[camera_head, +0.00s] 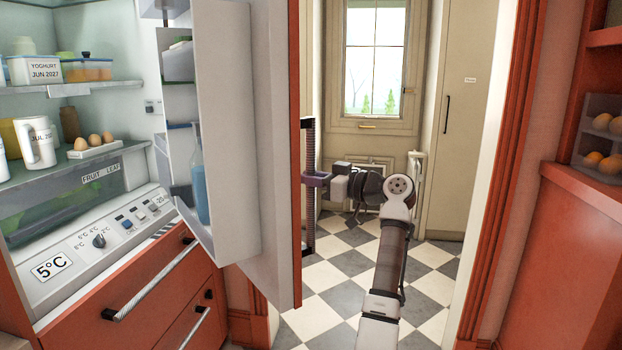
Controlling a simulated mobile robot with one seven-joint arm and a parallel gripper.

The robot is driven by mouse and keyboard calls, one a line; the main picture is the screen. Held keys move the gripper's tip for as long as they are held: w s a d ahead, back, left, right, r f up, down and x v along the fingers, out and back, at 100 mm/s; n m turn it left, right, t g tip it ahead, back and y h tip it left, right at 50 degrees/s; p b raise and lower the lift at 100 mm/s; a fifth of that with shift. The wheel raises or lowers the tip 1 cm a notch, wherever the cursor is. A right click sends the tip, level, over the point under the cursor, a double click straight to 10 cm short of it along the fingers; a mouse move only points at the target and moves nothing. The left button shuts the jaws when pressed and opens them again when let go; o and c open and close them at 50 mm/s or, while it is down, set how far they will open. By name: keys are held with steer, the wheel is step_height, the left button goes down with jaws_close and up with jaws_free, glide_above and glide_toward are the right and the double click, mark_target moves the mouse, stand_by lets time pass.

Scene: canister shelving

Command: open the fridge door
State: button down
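The fridge door (244,130) stands wide open, swung out toward me. Its white inner side faces left, with door shelves holding a blue bottle (199,178). The door's outer face is red, seen edge-on, with a long dark vertical handle (308,130) on its right. The fridge interior (100,172) is exposed on the left. My gripper (318,181) is at the handle, at about mid-height, with my arm reaching in from the lower right. The fingers are small and overlap the handle, so I cannot tell whether they are closed on it.
Inside the fridge are a yoghurt tub (35,69), a white jug (37,142) and eggs (93,140). Red drawers (150,290) sit below. A red doorway frame (500,170) and a shelf with a fruit crate (600,130) stand right. Checkered floor (345,265) is open behind.

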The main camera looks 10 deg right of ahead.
steer(key=c, duration=1.3)
jaws_free()
steer(key=b+v, duration=0.4)
steer(key=v, duration=0.9)
steer(key=shift+s+d, duration=0.3)
